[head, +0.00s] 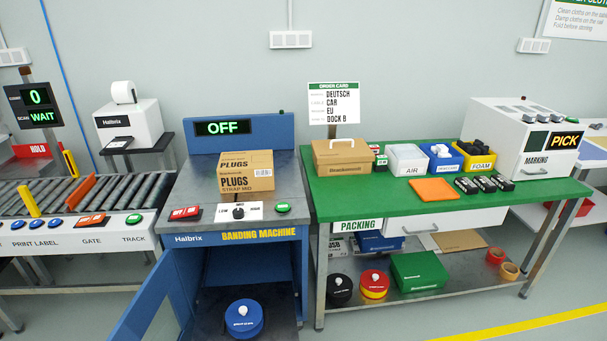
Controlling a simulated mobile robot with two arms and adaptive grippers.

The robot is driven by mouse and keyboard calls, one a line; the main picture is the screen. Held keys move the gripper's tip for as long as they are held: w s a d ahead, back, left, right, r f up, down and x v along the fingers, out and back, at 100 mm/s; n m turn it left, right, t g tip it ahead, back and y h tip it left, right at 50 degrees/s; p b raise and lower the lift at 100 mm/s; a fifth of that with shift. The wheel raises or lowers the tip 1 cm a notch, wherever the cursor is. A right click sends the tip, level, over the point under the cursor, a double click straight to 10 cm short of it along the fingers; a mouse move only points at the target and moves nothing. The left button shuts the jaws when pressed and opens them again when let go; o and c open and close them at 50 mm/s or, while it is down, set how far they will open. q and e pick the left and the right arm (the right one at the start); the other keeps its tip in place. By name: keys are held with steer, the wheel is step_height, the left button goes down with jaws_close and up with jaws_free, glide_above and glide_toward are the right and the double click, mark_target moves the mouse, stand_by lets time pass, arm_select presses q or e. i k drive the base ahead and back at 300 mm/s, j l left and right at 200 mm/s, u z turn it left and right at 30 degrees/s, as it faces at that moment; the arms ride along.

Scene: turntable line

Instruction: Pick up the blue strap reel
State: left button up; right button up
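The blue strap reel (244,319) is a round blue disc with a white knob on top. It lies flat inside the lower cabinet of the blue banding machine (245,251), on the cabinet floor. The cabinet's blue door (147,297) stands open to the left. Nothing covers the reel, though its lower edge is close to the bottom of the picture. Neither of my grippers shows in the head view.
A cardboard box (246,171) sits on the banding machine top, and its display reads OFF. A black reel (340,288) and a red and yellow reel (374,284) lie on the shelf under the green packing table (345,197). A roller conveyor (60,199) stands left.

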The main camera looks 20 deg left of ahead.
mark_target(244, 319)
steer(key=u, duration=1.35)
